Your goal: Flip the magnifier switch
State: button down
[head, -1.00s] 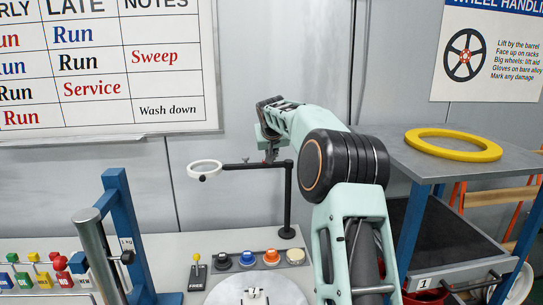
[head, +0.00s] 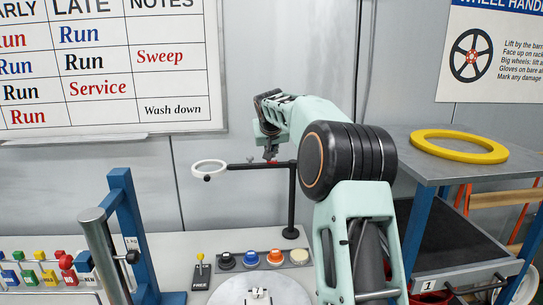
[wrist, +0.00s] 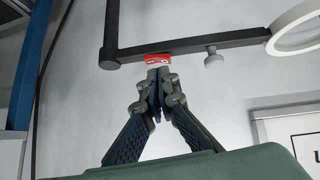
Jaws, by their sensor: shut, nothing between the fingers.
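The magnifier (head: 209,168) is a white ring on a dark horizontal bar carried by a black post (head: 291,200). In the wrist view the ring (wrist: 297,28) is at the upper right. In the head view my gripper (head: 270,153) is small, over the bar near the post.
Coloured push buttons (head: 250,258) and a yellow-topped lever (head: 200,270) stand on the bench below. A blue frame with a grey roller (head: 105,255) stands at left. A yellow ring (head: 459,146) lies on the grey rack at right. Open wall space lies behind the magnifier.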

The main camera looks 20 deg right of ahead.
jog(key=v, duration=0.9)
jog(key=shift+s, duration=0.2)
jog(key=shift+r, duration=0.15)
